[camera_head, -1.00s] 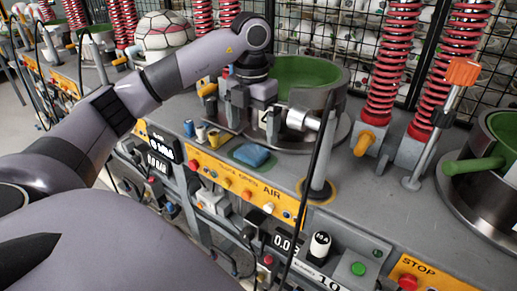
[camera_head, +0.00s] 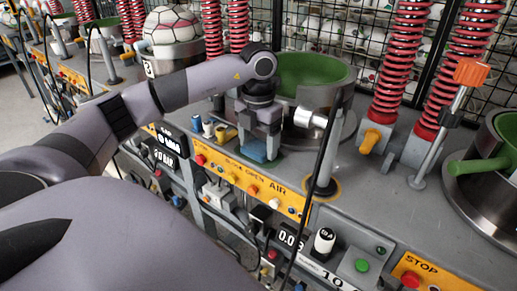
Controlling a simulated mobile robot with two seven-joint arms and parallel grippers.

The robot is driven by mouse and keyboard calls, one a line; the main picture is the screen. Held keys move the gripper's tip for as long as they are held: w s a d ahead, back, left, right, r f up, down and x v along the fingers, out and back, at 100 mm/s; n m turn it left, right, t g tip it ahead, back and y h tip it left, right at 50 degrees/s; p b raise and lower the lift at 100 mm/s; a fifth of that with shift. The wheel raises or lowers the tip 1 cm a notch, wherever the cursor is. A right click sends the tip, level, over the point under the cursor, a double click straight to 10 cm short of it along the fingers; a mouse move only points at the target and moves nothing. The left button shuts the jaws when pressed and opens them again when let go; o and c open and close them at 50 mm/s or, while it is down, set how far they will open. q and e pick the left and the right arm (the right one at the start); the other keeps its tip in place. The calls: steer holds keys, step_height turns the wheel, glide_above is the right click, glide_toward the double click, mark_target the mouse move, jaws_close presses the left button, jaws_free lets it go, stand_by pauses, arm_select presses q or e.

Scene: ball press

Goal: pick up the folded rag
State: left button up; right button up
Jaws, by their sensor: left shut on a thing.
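The folded blue rag (camera_head: 254,153) lies at the front of the grey machine top, just behind the yellow AIR panel. My left gripper (camera_head: 260,145) points straight down over it and is shut on it. The fingers cover much of the rag, and only its lower front part shows. I cannot tell whether the rag is clear of the surface. My right gripper is not in view.
A green-lined metal bowl (camera_head: 318,75) stands right behind the gripper. A post with a black cable (camera_head: 326,150) rises to its right. Small spools (camera_head: 208,129) stand to its left. Red springs (camera_head: 397,65) stand further right. The grey top (camera_head: 375,185) has bare room at right.

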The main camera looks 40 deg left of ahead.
arm_select(q)
step_height(320, 180, up, 8)
steer(key=shift+w+f, duration=0.1)
step_height(320, 180, up, 10)
steer(key=p, duration=0.4)
glide_above(259, 146)
steer(key=shift+r+b, duration=0.3)
steer(key=shift+r, duration=0.85)
